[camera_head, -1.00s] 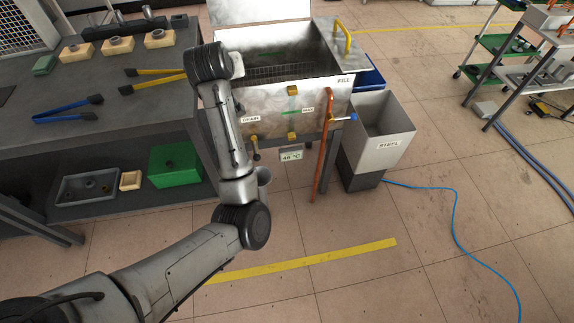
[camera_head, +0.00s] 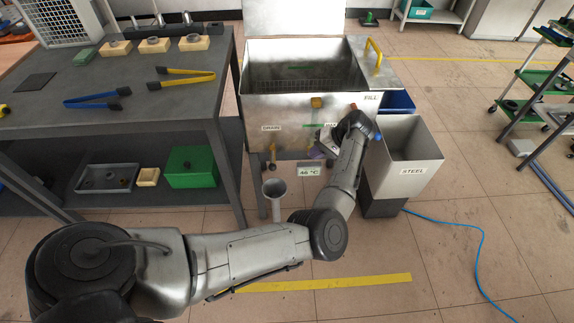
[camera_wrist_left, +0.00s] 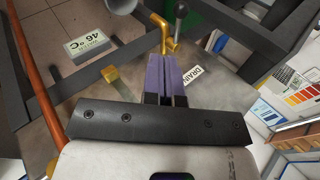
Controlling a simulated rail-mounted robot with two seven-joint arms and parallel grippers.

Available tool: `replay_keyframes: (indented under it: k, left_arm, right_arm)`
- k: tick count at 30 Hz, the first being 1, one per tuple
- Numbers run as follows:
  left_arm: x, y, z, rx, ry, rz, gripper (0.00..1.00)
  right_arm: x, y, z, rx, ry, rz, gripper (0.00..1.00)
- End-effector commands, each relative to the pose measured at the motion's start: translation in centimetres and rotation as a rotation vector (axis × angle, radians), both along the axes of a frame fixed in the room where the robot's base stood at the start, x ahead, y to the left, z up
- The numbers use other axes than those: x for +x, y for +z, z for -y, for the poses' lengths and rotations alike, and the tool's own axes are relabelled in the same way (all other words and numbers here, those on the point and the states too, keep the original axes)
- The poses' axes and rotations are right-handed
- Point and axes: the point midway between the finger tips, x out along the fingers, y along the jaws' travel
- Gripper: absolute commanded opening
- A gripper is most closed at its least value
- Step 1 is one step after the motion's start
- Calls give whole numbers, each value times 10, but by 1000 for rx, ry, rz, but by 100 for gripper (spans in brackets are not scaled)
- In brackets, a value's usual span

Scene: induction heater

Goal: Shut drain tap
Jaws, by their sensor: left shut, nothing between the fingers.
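The steel tank (camera_head: 285,108) has a DRAIN label (camera_head: 271,127) on its front. The brass drain tap (camera_head: 272,153) is below that label. In the left wrist view the brass tap (camera_wrist_left: 164,36) lies just beyond my fingertips, with a dark-ended lever (camera_wrist_left: 181,12) beside it; contact cannot be told. My left gripper (camera_head: 318,150) is in front of the tank, right of the tap, its purple fingers partly hidden by my wrist. In the left wrist view the left gripper (camera_wrist_left: 161,60) is shut and empty, by the DRAIN label (camera_wrist_left: 192,76). My right gripper is out of view.
A grey funnel (camera_head: 275,188) stands below the tap. A temperature display (camera_head: 308,171) reads 46 °C. A copper pipe (camera_wrist_left: 33,80) shows in the left wrist view. The STEEL bin (camera_head: 412,165) is right; a grey workbench (camera_head: 215,90) is left.

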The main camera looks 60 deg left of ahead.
Motion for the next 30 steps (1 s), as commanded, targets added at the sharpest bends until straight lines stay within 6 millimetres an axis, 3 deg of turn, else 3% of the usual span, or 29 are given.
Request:
replay_keyframes:
  k: [14,30]
  left_arm:
    - [-3,-5,-2,1,9,5,0]
    - [-48,-75,-39,1,8,6,0]
  right_arm:
    - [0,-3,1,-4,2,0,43]
    - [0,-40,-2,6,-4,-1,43]
